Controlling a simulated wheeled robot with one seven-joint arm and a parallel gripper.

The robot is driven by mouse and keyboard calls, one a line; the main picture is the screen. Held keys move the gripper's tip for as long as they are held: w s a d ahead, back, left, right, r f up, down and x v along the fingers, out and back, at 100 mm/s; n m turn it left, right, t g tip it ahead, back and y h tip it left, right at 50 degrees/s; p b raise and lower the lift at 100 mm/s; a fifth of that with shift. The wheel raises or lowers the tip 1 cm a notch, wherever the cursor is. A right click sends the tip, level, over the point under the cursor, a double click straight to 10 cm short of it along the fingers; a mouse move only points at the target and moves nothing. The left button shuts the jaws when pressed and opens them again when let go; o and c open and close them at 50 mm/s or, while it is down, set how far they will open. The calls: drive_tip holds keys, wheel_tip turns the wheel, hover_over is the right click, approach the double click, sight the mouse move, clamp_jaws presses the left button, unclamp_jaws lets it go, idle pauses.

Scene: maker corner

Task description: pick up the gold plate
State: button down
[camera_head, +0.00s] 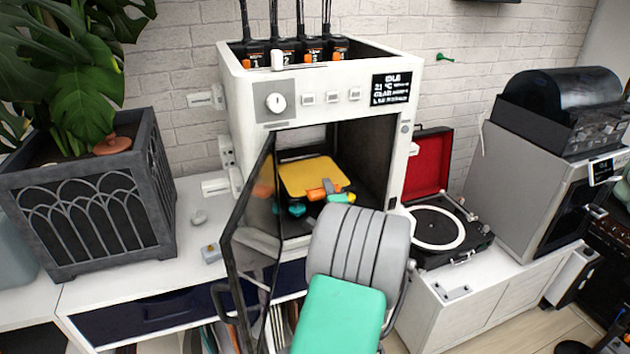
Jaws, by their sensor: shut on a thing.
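The gold plate (308,174) is a flat yellow-gold square inside the open chamber of the white 3D printer (248,93). My arm reaches in from the front, through the open doorway. My gripper (327,189), with orange and teal parts, is at the plate's front right edge and is shut on it. My grey and green arm links hide part of the gripper and the lower right of the chamber. I cannot tell whether the plate is clear of the bed below it.
The printer's dark glass door (250,240) stands open to the left of my arm. A turntable (438,228) with a raised red lid is close on the right. A planter (90,190) stands at the left. The white counter (190,250) is mostly clear left of the door.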

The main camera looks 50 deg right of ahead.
drive_tip(key=shift+r, duration=0.1)
wheel_tip(320, 180, up, 7)
drive_tip(key=shift+s+a+f+p, duration=0.1)
drive_tip(key=shift+s+f+p, duration=0.05)
drive_tip(key=shift+p, duration=0.4)
drive_tip(key=s+d+b+v, duration=0.1)
drive_tip(key=v, duration=0.8)
drive_tip(key=s+d+b+v, duration=0.1)
drive_tip(key=v, duration=0.9)
drive_tip(key=shift+s+d, duration=0.2)
drive_tip(key=shift+s, duration=0.05)
